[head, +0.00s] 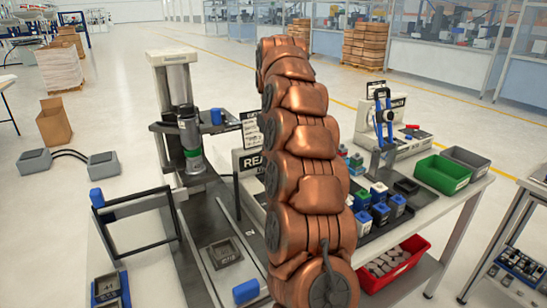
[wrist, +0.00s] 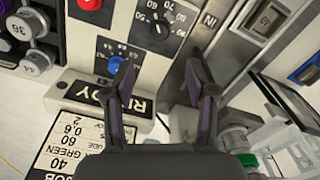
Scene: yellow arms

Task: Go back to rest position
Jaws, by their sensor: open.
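My gripper (wrist: 164,80) shows in the wrist view with its two dark fingers spread apart and nothing between them. Past the fingers are a white control panel (wrist: 130,22) with dials and a blue knob, a tilted sign (wrist: 92,97) reading partly "READY", and a printed job card (wrist: 72,140). Whether the fingers touch the sign, I cannot tell. In the head view my copper-coloured arm rises through the middle of the picture and hides the gripper and part of the sign (head: 247,160).
A grey press-like machine (head: 176,90) stands left of my arm on the workbench. To the right are blue-topped blocks (head: 379,213), a green bin (head: 441,174), a grey bin (head: 466,157) and a red bin (head: 415,268) lower down. Open floor (head: 250,65) lies behind.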

